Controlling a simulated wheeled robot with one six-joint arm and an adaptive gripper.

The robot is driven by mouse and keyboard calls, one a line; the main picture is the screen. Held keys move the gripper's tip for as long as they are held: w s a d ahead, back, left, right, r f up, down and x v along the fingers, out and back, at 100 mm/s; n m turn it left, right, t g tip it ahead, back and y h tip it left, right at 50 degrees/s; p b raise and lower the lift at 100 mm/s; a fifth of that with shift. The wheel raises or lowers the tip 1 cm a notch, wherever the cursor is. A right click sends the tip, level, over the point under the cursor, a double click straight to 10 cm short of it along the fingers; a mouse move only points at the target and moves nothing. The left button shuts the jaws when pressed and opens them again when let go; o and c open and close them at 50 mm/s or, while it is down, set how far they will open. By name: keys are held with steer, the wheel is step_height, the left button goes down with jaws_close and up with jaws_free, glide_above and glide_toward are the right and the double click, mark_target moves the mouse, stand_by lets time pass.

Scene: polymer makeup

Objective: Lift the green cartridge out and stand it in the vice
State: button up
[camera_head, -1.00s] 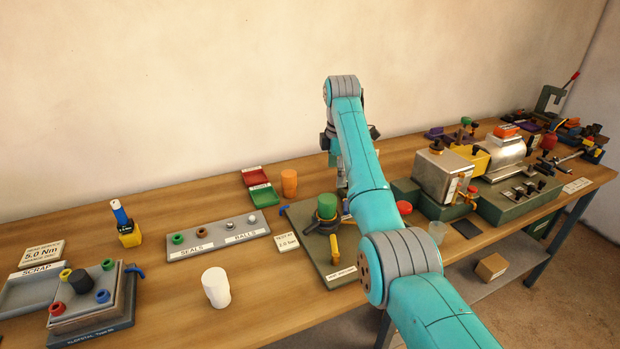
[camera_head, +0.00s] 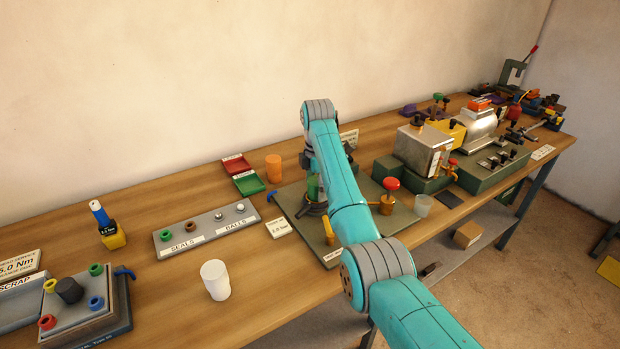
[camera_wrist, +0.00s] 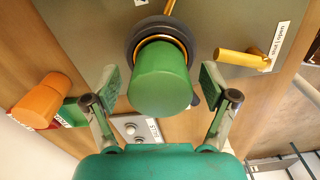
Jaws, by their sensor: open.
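The green cartridge (camera_wrist: 160,78) stands in a dark round holder (camera_wrist: 133,45) with an orange ring at its base. In the head view the cartridge (camera_head: 313,188) is partly hidden by my arm. My gripper (camera_wrist: 162,82) is open, one finger on each side of the cartridge in the wrist view. Gaps show on both sides, so the fingers look apart from it. The holder sits on a grey-green plate (camera_head: 292,200) with a yellow handle (camera_head: 328,230). I cannot tell for sure which fixture is the vice.
A red-topped valve (camera_head: 390,185) and a clear cup (camera_head: 423,205) stand right of my arm. An orange cylinder (camera_head: 273,168), red and green trays (camera_head: 248,184) and a seals-and-balls rack (camera_head: 205,228) are to the left.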

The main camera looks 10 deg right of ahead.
steer(key=shift+f, duration=0.25)
steer(key=c, duration=1.3)
steer(key=shift+c, duration=0.2)
steer(key=shift+r, duration=0.75)
